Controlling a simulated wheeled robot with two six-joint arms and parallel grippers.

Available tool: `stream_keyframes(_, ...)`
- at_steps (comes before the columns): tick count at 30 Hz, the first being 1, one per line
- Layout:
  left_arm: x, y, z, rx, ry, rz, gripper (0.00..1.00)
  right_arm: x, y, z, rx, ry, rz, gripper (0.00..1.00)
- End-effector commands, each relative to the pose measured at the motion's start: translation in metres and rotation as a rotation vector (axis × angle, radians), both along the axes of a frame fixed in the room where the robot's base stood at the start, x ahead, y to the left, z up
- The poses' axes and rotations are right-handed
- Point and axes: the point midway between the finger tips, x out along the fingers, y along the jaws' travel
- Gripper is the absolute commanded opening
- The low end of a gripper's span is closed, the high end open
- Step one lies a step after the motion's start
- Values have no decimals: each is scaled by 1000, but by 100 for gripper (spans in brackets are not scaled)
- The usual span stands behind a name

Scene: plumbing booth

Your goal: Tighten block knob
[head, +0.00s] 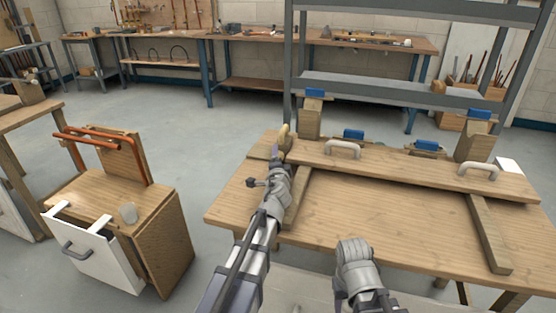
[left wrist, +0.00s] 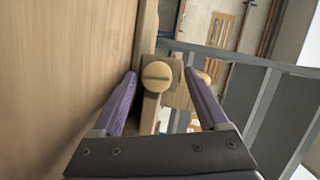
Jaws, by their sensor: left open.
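A round wooden knob (left wrist: 157,76) with a slot across its face sits on a wooden block, in the middle of the left wrist view. A narrow wooden piece hangs below it. My left gripper (left wrist: 160,80) is open, one purple finger on either side of the knob, with visible gaps. In the head view the left gripper (head: 275,153) is at the left end of the long board (head: 405,171), next to the pale knob piece (head: 285,134), which it partly hides.
The board has two pale handles (head: 343,149) and lies across the wooden table (head: 385,225). Blocks with blue tops (head: 314,93) stand behind it, near a grey metal frame (head: 400,88). A wooden cabinet (head: 165,240) with orange clamps stands left, with clear floor between.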

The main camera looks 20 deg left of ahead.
Motion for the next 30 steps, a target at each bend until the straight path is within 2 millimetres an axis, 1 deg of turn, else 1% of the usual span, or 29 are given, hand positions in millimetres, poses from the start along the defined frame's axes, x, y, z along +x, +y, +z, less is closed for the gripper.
stream_keyframes(8,0,0,31,0,0,-1,77,0,1,31,3,1,-1,50)
stream_keyframes(15,1,0,70,3,-2,-2,77,0,0,69,3,1,-1,50)
stream_keyframes(19,0,0,87,2,-1,-2,77,0,1,87,3,1,-1,50)
stream_keyframes(24,0,0,98,1,-1,-1,77,0,1,97,3,1,-1,50)
stream_keyframes(30,0,0,97,0,0,-1,77,0,1,97,3,1,-1,50)
